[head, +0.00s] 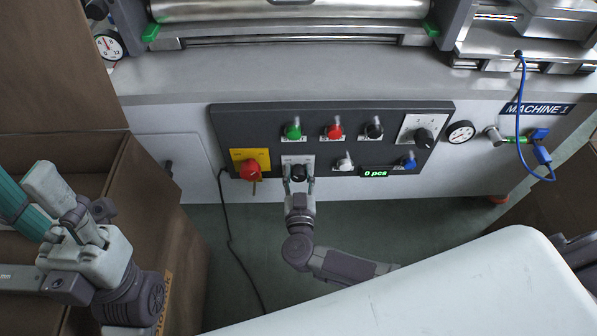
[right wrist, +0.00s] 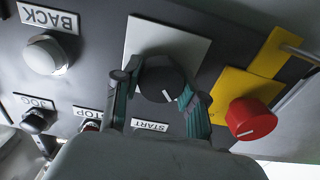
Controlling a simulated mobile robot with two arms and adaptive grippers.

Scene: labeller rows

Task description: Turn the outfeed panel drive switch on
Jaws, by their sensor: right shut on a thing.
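The outfeed panel (head: 275,130) is a dark box on the machine front. A black rotary switch (head: 299,172) sits on a white plate in its lower row; the plate's lettering is unreadable. My right gripper (head: 299,184) reaches up to it from below. In the right wrist view my right gripper (right wrist: 157,95) has its two teal-padded fingers on either side of the black switch (right wrist: 160,75), closed on it. A short white mark shows on the knob face. My left gripper (head: 65,215) is at the lower left, away from the panel; its jaw opening is unclear.
A red knob (head: 250,170) on a yellow plate is left of the switch, close to my right fingers. Green (head: 293,130), red (head: 333,131), white (head: 345,161) and blue (head: 407,161) controls share the panel. Cardboard boxes (head: 150,215) stand at left. A cable (head: 229,230) hangs below.

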